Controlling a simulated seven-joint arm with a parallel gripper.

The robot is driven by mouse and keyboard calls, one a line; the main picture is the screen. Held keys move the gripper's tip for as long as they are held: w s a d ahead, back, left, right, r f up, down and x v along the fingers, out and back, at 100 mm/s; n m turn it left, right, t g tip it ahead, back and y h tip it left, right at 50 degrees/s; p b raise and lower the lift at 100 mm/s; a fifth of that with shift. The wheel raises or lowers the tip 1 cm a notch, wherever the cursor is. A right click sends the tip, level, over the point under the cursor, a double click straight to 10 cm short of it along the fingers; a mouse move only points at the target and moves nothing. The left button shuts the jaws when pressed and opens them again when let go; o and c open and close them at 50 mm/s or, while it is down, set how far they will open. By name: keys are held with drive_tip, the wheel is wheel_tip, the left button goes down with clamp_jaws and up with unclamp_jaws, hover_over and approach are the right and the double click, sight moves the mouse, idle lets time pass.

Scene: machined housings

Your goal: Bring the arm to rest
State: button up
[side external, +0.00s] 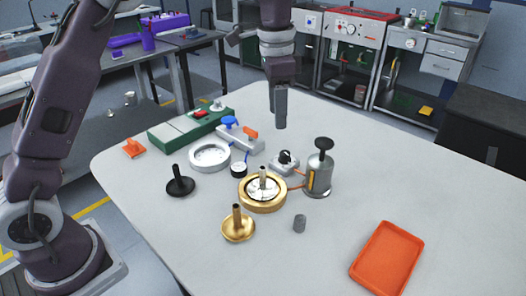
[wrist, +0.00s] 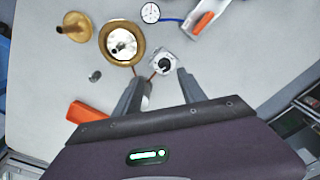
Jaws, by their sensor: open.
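My gripper (side external: 279,108) hangs above the white table, pointing down and clear of every object in the side view. In the wrist view its two fingers (wrist: 160,92) stand apart with a gap between them. That view looks down past the fingers on the brass ring housing (wrist: 104,40) and the small grey block with a black knob (wrist: 163,60). The fingers hold nothing that I can see. In the side view the brass housing (side external: 262,194) sits in the middle of the table with an upright stem in its centre.
A grey cylinder with a black knob (side external: 319,172), a brass flanged part (side external: 238,226), a black flanged part (side external: 180,184), a white ring (side external: 209,155) and a small grey cylinder (side external: 299,223) stand around. An orange tray (side external: 387,259) lies front right. The table's right side is clear.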

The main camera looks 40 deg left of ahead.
drive_tip(key=s+a+r+n+t, duration=0.2)
drive_tip(key=s+r+n, duration=0.1)
drive_tip(key=s+r, duration=0.65)
drive_tip(key=s+f+n+t, duration=0.1)
drive_tip(key=s+f+n, duration=0.1)
drive_tip(key=s, duration=0.9)
drive_tip(key=s+a+f+n+t, duration=0.1)
drive_tip(key=s+f+n+t, duration=0.1)
drive_tip(key=s, duration=0.9)
drive_tip(key=shift+a+f+n, duration=0.15)
drive_tip(key=shift+f+n, duration=0.25)
drive_tip(key=shift+f, duration=0.45)
